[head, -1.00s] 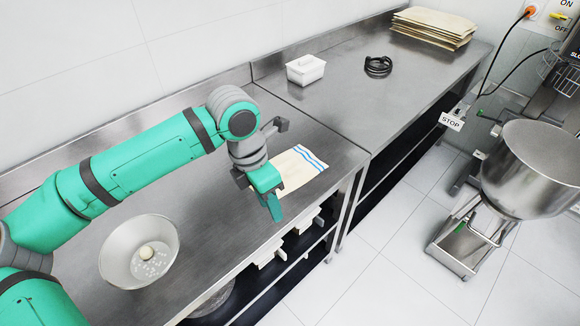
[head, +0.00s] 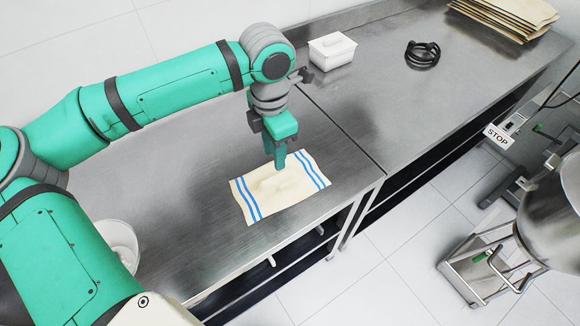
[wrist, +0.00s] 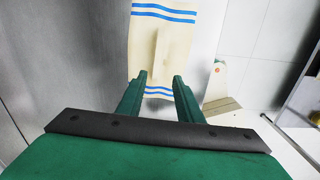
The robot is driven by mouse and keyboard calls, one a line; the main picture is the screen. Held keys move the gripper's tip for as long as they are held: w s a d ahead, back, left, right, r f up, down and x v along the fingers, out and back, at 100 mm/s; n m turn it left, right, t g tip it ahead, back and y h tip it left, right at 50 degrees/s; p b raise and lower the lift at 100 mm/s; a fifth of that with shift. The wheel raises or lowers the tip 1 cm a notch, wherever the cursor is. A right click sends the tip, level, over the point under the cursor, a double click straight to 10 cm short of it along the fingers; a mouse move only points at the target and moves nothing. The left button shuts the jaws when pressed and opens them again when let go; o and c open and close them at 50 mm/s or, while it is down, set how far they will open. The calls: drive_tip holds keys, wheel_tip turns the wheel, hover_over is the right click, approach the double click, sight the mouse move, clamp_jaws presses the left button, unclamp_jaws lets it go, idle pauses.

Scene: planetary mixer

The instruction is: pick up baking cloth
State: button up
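The baking cloth (head: 283,186) is cream with blue stripes at both ends. It lies on the steel table near its front edge, with a slight raised fold in its middle. In the wrist view the cloth (wrist: 163,42) lies ahead of and partly between my fingers. My gripper (head: 280,163) points down over the back part of the cloth. In the wrist view my gripper (wrist: 159,80) has its two fingers apart, with nothing held between them. I cannot tell whether the fingertips touch the cloth.
A bowl (head: 118,243) is partly hidden behind my arm. A mixer bowl (head: 555,225) stands at right.

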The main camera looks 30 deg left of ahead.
hover_over(279, 177)
wheel_tip(279, 177, down, 6)
drive_tip(key=shift+r, duration=0.1)
wheel_tip(279, 177, down, 5)
drive_tip(key=shift+s+a+r, duration=0.1)
idle(0.3)
clamp_jaws()
